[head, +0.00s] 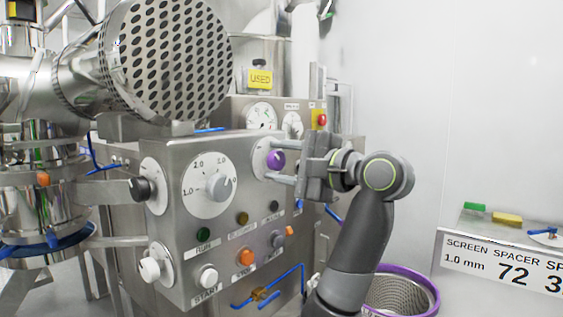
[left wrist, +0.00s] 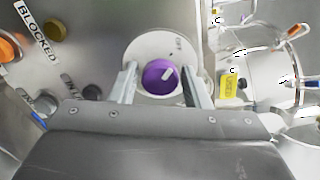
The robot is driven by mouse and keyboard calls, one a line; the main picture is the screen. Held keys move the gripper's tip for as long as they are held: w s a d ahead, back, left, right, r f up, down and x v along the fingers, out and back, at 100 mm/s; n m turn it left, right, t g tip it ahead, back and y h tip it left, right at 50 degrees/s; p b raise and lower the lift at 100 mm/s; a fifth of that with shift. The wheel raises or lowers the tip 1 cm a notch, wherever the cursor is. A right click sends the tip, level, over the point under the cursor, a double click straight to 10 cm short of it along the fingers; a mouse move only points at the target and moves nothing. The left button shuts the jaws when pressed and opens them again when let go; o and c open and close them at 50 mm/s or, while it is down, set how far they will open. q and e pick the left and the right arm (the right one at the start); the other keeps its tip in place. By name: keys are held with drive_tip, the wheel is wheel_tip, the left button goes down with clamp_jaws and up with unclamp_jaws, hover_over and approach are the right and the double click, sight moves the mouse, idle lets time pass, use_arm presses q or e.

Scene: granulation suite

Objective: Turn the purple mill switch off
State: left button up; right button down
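The purple mill switch (head: 275,159) is a round knob on a pale dial plate at the upper right of the steel control panel. In the left wrist view the purple knob (left wrist: 158,79) shows a white pointer mark slanting to the upper right. Small lettering on the plate is too small to read. My left gripper (head: 270,160) reaches in from the right, with one finger above and one below the knob. In the left wrist view its fingers (left wrist: 160,86) stand apart on either side of the knob, not visibly clamped on it. My right gripper is in neither view.
The control panel (head: 172,255) also carries a large grey dial (head: 218,187), a black knob (head: 142,188), a white knob (head: 150,269) and several push buttons. A perforated drum (head: 175,60) overhangs it. A purple-rimmed basket (head: 433,290) stands below my arm.

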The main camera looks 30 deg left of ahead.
use_arm(q)
drive_tip(key=shift+o, duration=1.1)
drive_tip(key=shift+d, duration=0.15)
drive_tip(key=shift+d, duration=0.35)
drive_tip(key=s+d+b, duration=0.1)
drive_tip(key=d, duration=1.5)
drive_tip(key=shift+s+d+b, duration=0.15)
drive_tip(key=shift+d+b, duration=0.05)
drive_tip(key=shift+b, duration=0.15)
